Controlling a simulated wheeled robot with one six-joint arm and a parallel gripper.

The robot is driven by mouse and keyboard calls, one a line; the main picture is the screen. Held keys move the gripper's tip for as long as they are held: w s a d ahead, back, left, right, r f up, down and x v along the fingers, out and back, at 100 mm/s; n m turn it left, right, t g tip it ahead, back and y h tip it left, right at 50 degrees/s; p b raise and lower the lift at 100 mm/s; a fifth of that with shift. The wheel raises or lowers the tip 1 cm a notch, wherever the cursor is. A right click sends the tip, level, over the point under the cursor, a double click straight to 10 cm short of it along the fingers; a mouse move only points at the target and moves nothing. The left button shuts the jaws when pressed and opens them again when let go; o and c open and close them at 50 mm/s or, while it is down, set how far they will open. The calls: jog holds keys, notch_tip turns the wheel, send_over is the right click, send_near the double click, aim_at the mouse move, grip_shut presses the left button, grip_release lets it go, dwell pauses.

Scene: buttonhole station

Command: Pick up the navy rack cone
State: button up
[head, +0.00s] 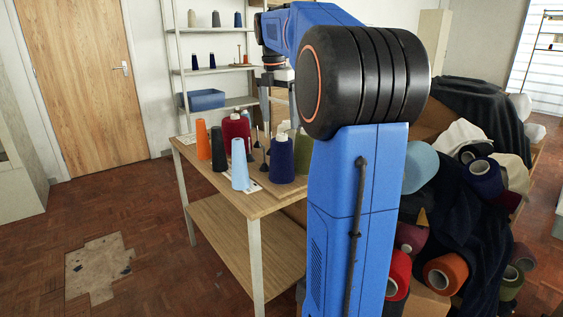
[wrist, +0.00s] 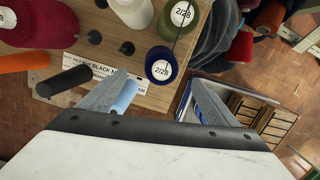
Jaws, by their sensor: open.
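A wide navy cone (head: 281,162) with a pale top stands upright on the wooden table. In the wrist view the navy cone (wrist: 160,54) shows from above, with a round white "2/28" label. My gripper (head: 279,112) hangs above the table, and the arm hides part of that area. In the wrist view my gripper (wrist: 158,80) is open, its fingers apart, with the navy cone just beyond the tips. I see nothing held. Small dark navy cones (head: 238,19) also stand on the back shelves; I cannot tell which cone is the rack cone.
Orange (head: 203,139), dark grey (head: 218,150) and light blue (head: 240,166) slim cones stand at the table's left front. A crimson cone (head: 233,130) and an olive cone (wrist: 186,14) are close by. Dark pegs (wrist: 127,48) rise between. Piled fabric and cones lie right of my arm.

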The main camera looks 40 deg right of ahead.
aim_at(283, 150)
jog(key=f, duration=0.4)
jog(key=d+f, duration=0.1)
jog(key=f, duration=0.7)
jog(key=shift+d+f, duration=0.2)
jog(key=shift+f, duration=0.05)
jog(key=c, duration=1.3)
notch_tip(283, 150, up, 14)
jog(key=shift+f, duration=0.15)
